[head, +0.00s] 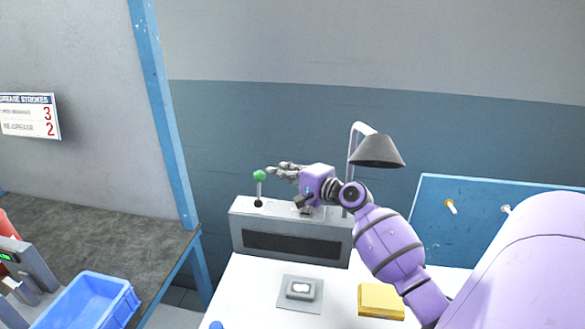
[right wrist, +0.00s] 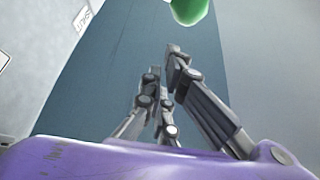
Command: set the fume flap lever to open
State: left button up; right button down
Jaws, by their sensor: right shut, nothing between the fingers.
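The fume flap lever is a thin upright stalk with a green ball knob (head: 259,175). It stands on the left part of the top of a grey blower box (head: 240,228). My right gripper (head: 270,170) is shut and empty, with its fingertips pointing left just beside the knob on its right. In the right wrist view the green knob (right wrist: 188,10) is at the top edge, beyond the fingertips (right wrist: 163,62). I cannot tell whether they touch it. A white label (right wrist: 83,18) at the upper left seems to read "SHUT". My left gripper is not in view.
A lamp with a dark shade (head: 377,151) stands behind my right forearm. On the white bench are a grey plate with a pale block (head: 300,289) and a yellow block (head: 381,300). A blue crate (head: 90,305) is at the lower left. A blue post (head: 165,110) rises left of the box.

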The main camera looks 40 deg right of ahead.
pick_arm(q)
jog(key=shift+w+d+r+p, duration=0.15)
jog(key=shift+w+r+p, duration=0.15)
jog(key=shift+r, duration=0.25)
pick_arm(e)
jog(key=shift+s+a+r, duration=0.2)
jog(key=shift+s+a, duration=0.05)
jog(key=shift+a, duration=0.2)
jog(key=shift+s+a+r, duration=0.15)
jog(key=shift+s+a, duration=0.05)
jog(key=shift+a, duration=0.2)
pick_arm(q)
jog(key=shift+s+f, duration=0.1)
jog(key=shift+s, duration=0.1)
pick_arm(e)
jog(key=shift+s, duration=0.1)
